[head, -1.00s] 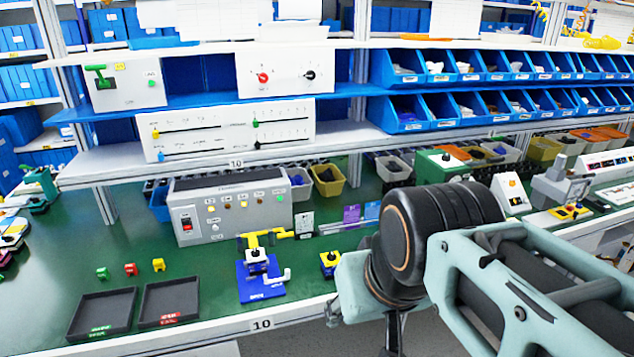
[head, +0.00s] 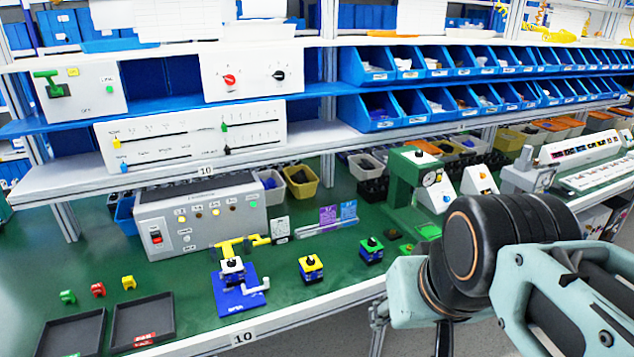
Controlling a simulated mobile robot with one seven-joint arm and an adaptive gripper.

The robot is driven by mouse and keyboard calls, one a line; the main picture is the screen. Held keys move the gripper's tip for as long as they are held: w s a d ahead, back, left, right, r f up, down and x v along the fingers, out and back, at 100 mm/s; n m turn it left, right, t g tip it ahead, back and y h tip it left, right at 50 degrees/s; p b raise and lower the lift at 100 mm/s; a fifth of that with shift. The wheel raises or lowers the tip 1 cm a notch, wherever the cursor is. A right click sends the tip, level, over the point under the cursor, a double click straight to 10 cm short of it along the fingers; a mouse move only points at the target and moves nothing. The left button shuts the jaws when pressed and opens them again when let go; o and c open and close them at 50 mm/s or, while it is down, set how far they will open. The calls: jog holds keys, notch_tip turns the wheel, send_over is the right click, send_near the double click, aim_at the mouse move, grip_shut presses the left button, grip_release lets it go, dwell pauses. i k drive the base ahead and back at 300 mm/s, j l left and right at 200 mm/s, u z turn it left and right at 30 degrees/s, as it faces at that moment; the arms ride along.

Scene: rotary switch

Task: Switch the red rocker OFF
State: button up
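The red rocker (head: 156,236) sits at the left end of the front face of a grey control box (head: 172,252) on the green bench. It is small here, and I cannot tell which side of it is pressed. My arm reaches in from the right edge of the head view. My gripper's fingers do not show clearly; only the wrist part of my arm is in view at the lower right, well to the right of the control box and apart from it.
A blue fixture with a yellow clamp (head: 240,285) stands in front of the box. Small yellow (head: 311,268) and blue-green (head: 371,250) knob blocks stand to its right. Dark trays (head: 142,320) lie at the front left. A shelf (head: 200,172) overhangs the box.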

aim_at(156, 236)
jog(key=u, duration=1.25)
